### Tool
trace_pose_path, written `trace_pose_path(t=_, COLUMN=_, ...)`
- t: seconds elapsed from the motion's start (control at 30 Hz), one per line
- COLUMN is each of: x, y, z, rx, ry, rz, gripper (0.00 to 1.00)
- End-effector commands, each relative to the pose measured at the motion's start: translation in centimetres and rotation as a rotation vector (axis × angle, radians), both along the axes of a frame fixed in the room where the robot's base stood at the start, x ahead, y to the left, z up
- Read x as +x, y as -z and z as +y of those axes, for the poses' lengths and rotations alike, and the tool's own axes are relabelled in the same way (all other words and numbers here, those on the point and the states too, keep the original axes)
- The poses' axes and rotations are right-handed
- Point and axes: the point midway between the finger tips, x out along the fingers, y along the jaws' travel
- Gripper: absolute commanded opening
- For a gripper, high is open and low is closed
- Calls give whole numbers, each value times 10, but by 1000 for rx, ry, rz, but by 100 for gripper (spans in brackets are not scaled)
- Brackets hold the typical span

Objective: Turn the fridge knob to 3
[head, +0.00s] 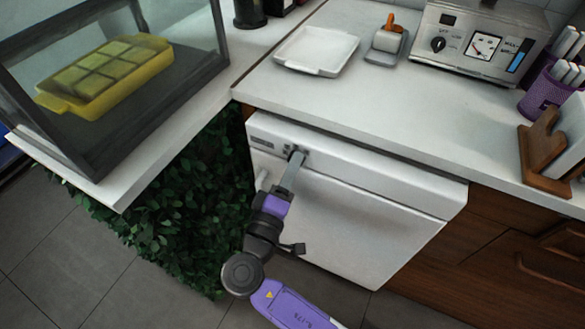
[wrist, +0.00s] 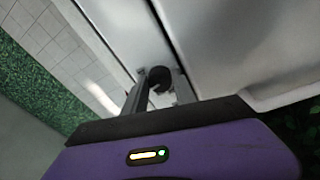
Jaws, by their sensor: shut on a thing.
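The white fridge (head: 365,225) stands under the counter, with a control strip along its top front edge. My gripper (head: 298,158) reaches up to the left part of that strip. In the wrist view the dark round fridge knob (wrist: 159,78) sits between the two fingers of my gripper (wrist: 160,92), which are shut on it. In the head view the fingers cover the knob, and its number marks cannot be read in either view.
A white counter (head: 400,120) overhangs the fridge. It bears a white tray (head: 316,52), a steel appliance (head: 470,45) and a wooden holder (head: 540,155). A glass case (head: 150,100) with a yellow dish (head: 105,75) stands left. Green foliage (head: 185,215) borders the fridge's left side.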

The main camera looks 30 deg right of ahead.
Motion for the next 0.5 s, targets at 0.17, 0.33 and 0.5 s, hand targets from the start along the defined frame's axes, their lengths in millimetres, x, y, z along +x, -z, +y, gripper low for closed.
trace_pose_path(t=0.17, x=-1, y=1, z=1, rx=0, ry=-1, rz=3, gripper=0)
trace_pose_path(t=0.33, x=0, y=1, z=1, rx=0, ry=-1, rz=3, gripper=55)
trace_pose_path(t=0.5, x=0, y=1, z=0, rx=-1, ry=-1, rz=2, gripper=55)
